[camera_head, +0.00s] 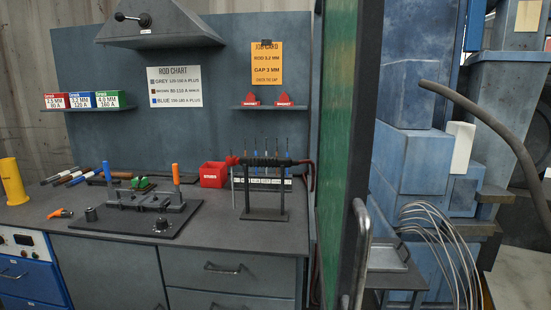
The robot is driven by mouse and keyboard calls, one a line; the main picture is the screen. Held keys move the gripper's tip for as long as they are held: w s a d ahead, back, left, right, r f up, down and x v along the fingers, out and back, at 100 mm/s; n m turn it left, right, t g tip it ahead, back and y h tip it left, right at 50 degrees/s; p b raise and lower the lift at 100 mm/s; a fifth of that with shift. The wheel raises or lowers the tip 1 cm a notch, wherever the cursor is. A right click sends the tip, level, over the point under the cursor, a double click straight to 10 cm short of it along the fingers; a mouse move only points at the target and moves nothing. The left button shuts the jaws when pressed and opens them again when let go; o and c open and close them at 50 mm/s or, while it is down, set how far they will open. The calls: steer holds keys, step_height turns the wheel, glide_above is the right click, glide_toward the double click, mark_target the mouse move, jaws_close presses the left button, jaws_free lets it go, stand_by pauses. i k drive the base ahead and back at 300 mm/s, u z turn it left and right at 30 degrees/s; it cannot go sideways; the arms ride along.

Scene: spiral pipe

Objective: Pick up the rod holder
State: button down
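What looks like the rod holder (266,161) is a dark, ribbed handle with red at its ends. It lies level across the top of a black stand (264,214) on the right part of the workbench. A red cable seems to run from its right end down beside the bench edge. My gripper is not in view, so its distance from the holder and its state do not show.
The grey workbench (232,240) bears a red bin (213,175), a black fixture plate (135,222) with orange-topped pins, and a yellow cylinder (12,181). Thin rods stand behind the holder. A green-panelled door or screen (338,130) rises close at the bench's right.

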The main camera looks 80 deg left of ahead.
mark_target(256, 161)
steer(key=u, duration=3.5)
steer(key=k, duration=1.3)
steer(key=z, duration=0.7)
steer(key=i, duration=1)
